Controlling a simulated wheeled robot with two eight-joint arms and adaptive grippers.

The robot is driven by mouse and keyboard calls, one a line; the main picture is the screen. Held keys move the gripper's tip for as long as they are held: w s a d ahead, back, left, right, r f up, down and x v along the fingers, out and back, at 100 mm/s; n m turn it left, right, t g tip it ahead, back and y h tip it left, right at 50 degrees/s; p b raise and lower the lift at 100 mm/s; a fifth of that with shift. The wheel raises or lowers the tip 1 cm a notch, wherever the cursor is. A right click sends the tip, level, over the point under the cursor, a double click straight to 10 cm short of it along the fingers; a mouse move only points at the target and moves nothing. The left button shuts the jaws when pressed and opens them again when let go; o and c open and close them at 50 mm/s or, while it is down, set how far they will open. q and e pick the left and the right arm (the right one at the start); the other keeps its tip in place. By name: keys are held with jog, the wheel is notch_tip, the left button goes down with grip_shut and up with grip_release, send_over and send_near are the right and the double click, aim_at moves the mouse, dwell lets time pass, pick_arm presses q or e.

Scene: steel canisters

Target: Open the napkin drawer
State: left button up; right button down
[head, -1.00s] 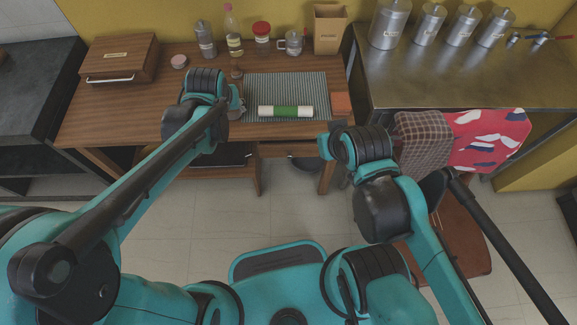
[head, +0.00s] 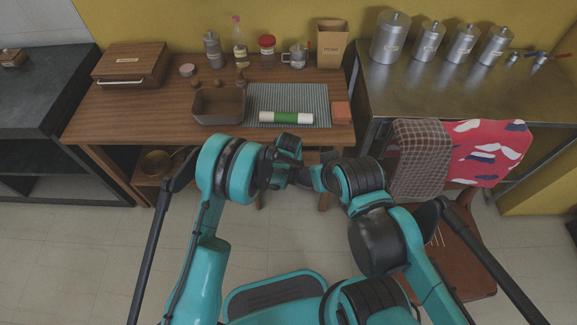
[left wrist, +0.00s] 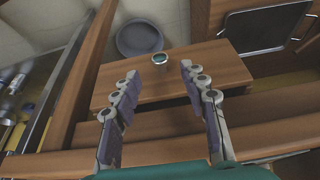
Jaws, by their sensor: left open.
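In the left wrist view, a wooden drawer front (left wrist: 190,78) with a small round metal knob (left wrist: 158,60) lies ahead of my left gripper (left wrist: 159,70). The left gripper is open, its two fingers on either side of the line to the knob, and nothing is held. Whether the fingertips touch the drawer front, I cannot tell. In the head view, my left gripper (head: 290,168) is at the front edge of the wooden table (head: 105,128), and the arms hide the drawer. My right gripper (head: 319,173) is close beside it; its fingers are too unclear to read.
On the table are a brown bin (head: 219,108), a striped mat (head: 308,98) with a green-and-white roll (head: 286,117), and a wooden box (head: 130,66). Towels (head: 484,150) hang from the steel counter at right. A grey bowl (left wrist: 140,38) shows beyond the drawer.

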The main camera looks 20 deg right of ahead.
pick_arm(q)
jog(key=b+x, duration=0.1)
jog(key=x, duration=0.4)
jog(key=shift+w+f+b, duration=0.15)
jog(key=shift+f+b, duration=0.1)
jog(key=shift+b, duration=0.15)
grip_shut()
